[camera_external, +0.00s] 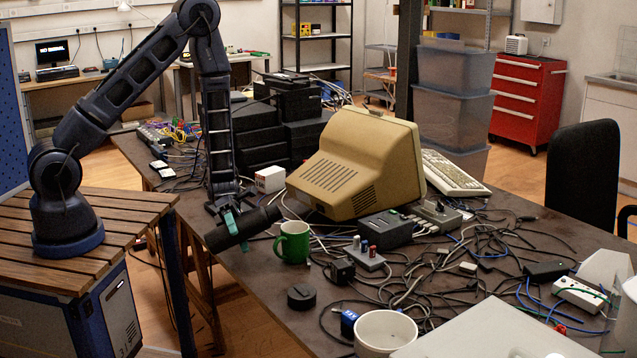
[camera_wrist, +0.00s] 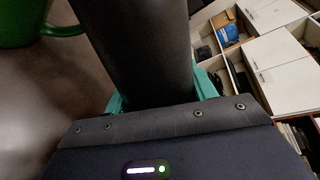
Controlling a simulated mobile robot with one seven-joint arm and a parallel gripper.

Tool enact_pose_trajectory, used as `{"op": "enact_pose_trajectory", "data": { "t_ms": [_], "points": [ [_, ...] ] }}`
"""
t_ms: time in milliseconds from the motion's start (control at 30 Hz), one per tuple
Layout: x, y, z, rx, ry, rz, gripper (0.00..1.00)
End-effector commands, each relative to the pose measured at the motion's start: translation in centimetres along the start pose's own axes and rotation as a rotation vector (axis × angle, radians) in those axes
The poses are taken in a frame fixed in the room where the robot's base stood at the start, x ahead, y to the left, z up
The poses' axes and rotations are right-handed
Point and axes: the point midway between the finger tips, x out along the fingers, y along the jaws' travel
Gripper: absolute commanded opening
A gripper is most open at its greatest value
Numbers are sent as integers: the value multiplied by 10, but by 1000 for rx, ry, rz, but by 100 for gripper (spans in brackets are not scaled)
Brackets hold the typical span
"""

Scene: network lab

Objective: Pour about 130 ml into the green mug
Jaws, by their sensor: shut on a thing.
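My gripper (camera_external: 231,222) is shut on a black cylindrical flask (camera_external: 257,221) beside the green mug. The flask is strongly tilted, nearly lying on its side above the table's left edge. Its right end is higher and near the mug's upper left side. The green mug (camera_external: 293,242) stands upright on the table, its handle toward the flask. In the wrist view the dark flask (camera_wrist: 138,45) fills the middle between teal fingers, and part of the green mug (camera_wrist: 25,22) shows at upper left. The mug's inside and any liquid cannot be made out.
A black round cap-like piece (camera_external: 301,297) lies in front of the mug. A beige monitor (camera_external: 355,165), a small white box (camera_external: 270,179), a switch box (camera_external: 365,253) and many cables crowd the right and back.

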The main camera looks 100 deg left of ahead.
Motion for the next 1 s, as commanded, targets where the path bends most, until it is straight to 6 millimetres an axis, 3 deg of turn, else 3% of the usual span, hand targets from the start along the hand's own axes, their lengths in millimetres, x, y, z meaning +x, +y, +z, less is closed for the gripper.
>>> {"op": "enact_pose_trajectory", "data": {
  "t_ms": [367,667,867,1000],
  "points": [
    [2,4,0,42,-12,-1,14],
    [5,18,5,216,-60,0,14],
    [4,15,20,371,-101,0,14],
    [1,4,32,479,-129,1,14]
  ]
}}
